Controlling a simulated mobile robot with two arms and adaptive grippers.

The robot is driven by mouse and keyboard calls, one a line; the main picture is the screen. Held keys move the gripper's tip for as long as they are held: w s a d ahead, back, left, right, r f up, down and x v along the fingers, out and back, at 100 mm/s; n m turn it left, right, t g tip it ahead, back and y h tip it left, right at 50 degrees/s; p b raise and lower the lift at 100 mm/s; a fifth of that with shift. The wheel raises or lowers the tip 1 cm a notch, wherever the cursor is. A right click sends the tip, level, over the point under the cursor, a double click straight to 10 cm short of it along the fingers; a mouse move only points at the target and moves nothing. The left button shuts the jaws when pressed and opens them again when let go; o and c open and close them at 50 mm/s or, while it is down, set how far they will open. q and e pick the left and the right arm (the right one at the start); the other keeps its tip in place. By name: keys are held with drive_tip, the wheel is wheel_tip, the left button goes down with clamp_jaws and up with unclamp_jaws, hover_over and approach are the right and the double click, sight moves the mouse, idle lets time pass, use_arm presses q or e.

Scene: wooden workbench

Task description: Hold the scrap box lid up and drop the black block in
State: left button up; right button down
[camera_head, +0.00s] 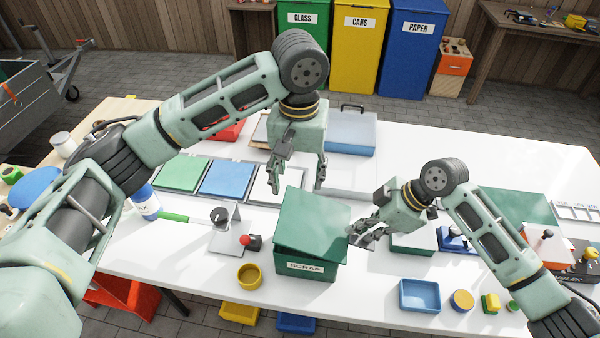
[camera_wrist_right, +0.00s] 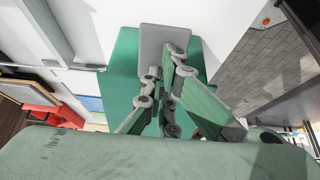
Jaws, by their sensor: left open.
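The green scrap box (camera_head: 306,269) stands at the front middle of the bench, its SCRAP label facing front. Its green lid (camera_head: 312,224) covers the opening from this view and looks tilted; how far it is raised is hard to tell. My left gripper (camera_head: 297,180) is open and points down just behind the lid's far edge. My right gripper (camera_head: 360,236) is at the box's right side, close to the lid's edge. In the right wrist view its fingers (camera_wrist_right: 165,95) are near green surfaces; contact is unclear. I cannot make out the black block for certain.
A yellow cup (camera_head: 249,276) and a red-knobbed black device (camera_head: 251,241) stand left of the box. A blue tray (camera_head: 420,296) lies to its right. Green (camera_head: 182,174) and blue (camera_head: 228,180) panels lie behind on the left.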

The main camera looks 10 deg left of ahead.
drive_tip(key=shift+s+r+p, duration=0.1)
drive_tip(key=shift+r+p, duration=0.45)
drive_tip(key=shift+r, duration=0.3)
drive_tip(key=shift+p+v, duration=0.8)
drive_tip(key=shift+p, duration=0.05)
drive_tip(key=shift+a+r+p, duration=0.15)
drive_tip(key=shift+r+p, duration=0.35)
drive_tip(key=shift+r, duration=0.2)
drive_tip(key=shift+f, duration=0.1)
